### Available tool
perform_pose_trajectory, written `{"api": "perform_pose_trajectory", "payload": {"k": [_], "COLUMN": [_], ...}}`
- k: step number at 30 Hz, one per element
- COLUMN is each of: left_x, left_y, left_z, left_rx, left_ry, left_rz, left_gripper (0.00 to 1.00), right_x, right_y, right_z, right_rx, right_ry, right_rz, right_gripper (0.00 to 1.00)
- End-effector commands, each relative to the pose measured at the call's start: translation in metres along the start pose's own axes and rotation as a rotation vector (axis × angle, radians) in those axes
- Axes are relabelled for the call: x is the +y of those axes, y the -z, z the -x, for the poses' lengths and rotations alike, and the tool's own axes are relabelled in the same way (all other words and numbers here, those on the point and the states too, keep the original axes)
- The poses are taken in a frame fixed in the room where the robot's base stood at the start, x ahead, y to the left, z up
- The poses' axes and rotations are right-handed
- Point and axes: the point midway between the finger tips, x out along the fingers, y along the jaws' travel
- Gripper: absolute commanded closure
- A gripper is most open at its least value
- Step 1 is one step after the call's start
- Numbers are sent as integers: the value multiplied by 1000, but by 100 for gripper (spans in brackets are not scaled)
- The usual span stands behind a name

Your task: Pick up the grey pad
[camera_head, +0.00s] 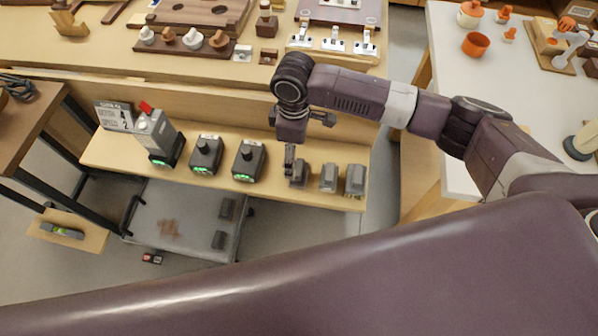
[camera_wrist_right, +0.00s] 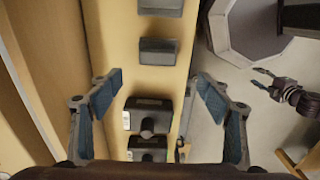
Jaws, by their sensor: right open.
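Several grey blocks stand in a row on the lower wooden shelf in the head view: a left one (camera_head: 299,174), a middle one (camera_head: 328,178) and a right one (camera_head: 354,180). I cannot tell for certain which is the grey pad. My right gripper (camera_head: 290,160) is above the shelf by the left block. A dark claw (camera_wrist_right: 267,85), perhaps my left gripper, shows at right.
Black devices with knobs and green lights (camera_head: 206,155) stand left of the blocks. A grey cart (camera_head: 178,218) with dark pads is below the shelf. The upper bench (camera_head: 180,70) carries wooden boards and switches. A white table (camera_head: 455,70) stands at right.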

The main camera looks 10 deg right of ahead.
Motion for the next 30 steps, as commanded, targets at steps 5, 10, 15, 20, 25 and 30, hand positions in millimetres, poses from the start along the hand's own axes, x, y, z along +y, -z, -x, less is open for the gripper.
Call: {"api": "perform_pose_trajectory", "payload": {"k": [5, 10, 15, 20, 25, 30], "left_x": [0, 0, 0, 1, 1, 1], "left_y": [0, 0, 0, 0, 0, 0], "left_z": [0, 1, 5, 5, 5, 5], "left_rx": [-1, -1, -1, -1, -1, -1], "left_ry": [0, 0, -1, -1, -1, -1], "left_rz": [0, -1, -2, -3, -3, -3], "left_gripper": [60, 60, 60, 60, 60, 60], "right_x": [8, 7, 5, 5, 5, 5], "right_y": [-5, -7, -14, -14, -14, -14], "right_z": [-7, -26, -50, -70, -76, -76], "right_rx": [-18, -17, -19, -16, -14, -15], "right_ry": [-3, -3, -3, -5, -6, -5], "right_rz": [-5, -5, -5, -4, -4, -3], "right_gripper": [29, 29, 29, 29, 29, 33]}}
